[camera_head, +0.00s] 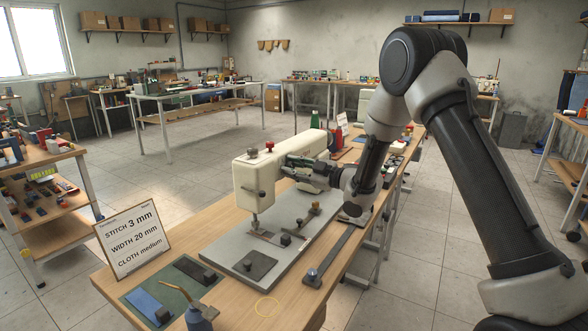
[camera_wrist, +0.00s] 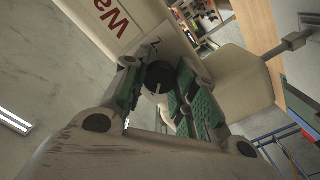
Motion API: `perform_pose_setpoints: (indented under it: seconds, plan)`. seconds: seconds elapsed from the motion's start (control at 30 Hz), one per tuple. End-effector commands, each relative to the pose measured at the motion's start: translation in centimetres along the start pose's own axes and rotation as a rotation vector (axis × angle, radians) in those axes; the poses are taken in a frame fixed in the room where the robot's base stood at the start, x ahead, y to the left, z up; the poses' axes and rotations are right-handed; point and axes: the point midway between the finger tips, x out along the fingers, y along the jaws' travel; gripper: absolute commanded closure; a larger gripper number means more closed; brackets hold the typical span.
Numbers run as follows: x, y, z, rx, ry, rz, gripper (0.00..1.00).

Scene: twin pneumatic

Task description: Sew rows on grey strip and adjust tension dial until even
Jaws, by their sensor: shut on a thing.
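The cream sewing machine (camera_head: 262,171) stands on a grey base plate (camera_head: 222,258) on the wooden table. A round black dial with a white mark (camera_wrist: 159,77) shows on the machine in the wrist view. My gripper (camera_head: 288,168) is at the machine's side, its green-padded fingers shut on the dial; the fingers also show in the wrist view (camera_wrist: 157,88). The arm side hides the dial in the head view. A dark grey strip (camera_head: 190,269) and a blue strip (camera_head: 146,303) lie on the green mat (camera_head: 174,290), each with a dark block on it.
A sign (camera_head: 132,240) reads "STITCH 3 mm, WIDTH 20 mm, CLOTH medium". A foot-like long grey bar (camera_head: 334,253) with a round knob lies right of the base plate. A spouted grey-blue can (camera_head: 200,318) stands at the front edge.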

Motion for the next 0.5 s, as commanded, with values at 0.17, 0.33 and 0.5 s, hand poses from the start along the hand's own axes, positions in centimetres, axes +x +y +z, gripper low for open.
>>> perform_pose_setpoints:
  seconds: [0.17,0.33,0.5]
  plan:
    - [-0.02,-0.05,0.04,0.025,-0.001,-0.001,0.96]
    - [-0.03,-0.06,0.05,0.097,-0.001,-0.001,0.96]
    - [-0.04,-0.07,0.06,0.219,-0.002,-0.001,0.96]
